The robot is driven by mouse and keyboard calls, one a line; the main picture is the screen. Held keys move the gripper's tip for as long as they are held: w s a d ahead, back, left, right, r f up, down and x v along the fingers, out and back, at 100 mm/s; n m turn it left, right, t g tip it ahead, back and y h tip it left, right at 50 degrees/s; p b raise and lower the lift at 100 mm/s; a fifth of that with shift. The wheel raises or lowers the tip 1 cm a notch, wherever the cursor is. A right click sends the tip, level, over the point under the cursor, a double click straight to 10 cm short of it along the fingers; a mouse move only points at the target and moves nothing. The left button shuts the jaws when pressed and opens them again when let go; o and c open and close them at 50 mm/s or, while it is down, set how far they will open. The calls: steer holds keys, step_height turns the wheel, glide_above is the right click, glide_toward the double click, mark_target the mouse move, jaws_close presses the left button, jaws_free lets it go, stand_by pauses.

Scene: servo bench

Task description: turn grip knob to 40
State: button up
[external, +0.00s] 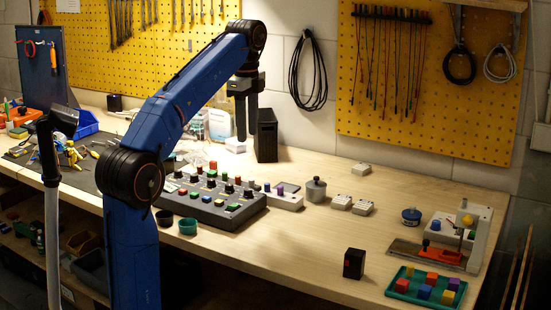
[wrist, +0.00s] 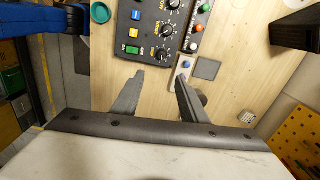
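A dark control panel (external: 217,217) with several black knobs, coloured buttons and switches lies on the bench, left of centre in the external view. In the wrist view the panel (wrist: 147,36) is cut off at the top edge. A column of black dial knobs shows there, the lowest knob (wrist: 161,54) closest to my fingers. The labels are too small to read, so I cannot tell which is the grip knob. My gripper (external: 246,138) points down above the bench, behind the panel. In the wrist view my gripper (wrist: 159,78) is open and empty, apart from the knobs.
A black box (external: 266,135) stands behind my gripper. A light grey switch box (external: 288,201) sits right of the panel, near a grey weight (external: 316,190). A teal cup (external: 188,226) stands in front. A green tray (external: 410,297) with coloured blocks is far right. The middle right bench is mostly clear.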

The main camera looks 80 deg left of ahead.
mark_target(248, 189)
steer(key=f, duration=1.1)
steer(key=a+f, duration=0.1)
steer(key=f, duration=0.5)
steer(key=shift+s, duration=0.1)
jaws_close()
